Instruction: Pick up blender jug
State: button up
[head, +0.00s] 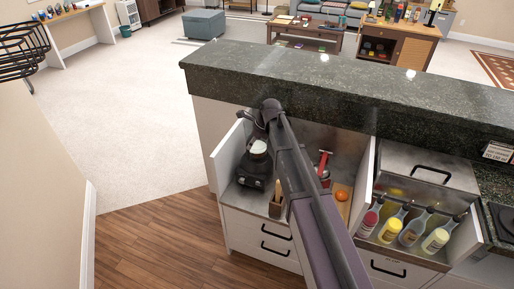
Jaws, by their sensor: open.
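A dark blender (252,180) stands at the left end of the recessed steel counter section, close to the white side panel. Its black base is at the bottom. The blender jug is above it, and I cannot clearly separate its outline from my gripper. My arm reaches in from the lower right, and my gripper (257,129) is at its far end, just above the blender. The gripper is small, dark and partly hidden by my arm. It is open, and whether its fingers touch or surround the jug cannot be told.
A raised dark stone bar top (330,92) runs behind the recess. A wooden holder (275,208), a red tool (323,163) and an orange fruit (342,195) stand right of the blender. Several bottles (412,229) fill a bin at right. Floor at left is clear.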

aim_at(255, 144)
jog(key=shift+f, duration=0.15)
jog(key=shift+b+x, duration=2.55)
jog(key=shift+x, duration=0.05)
grip_shut()
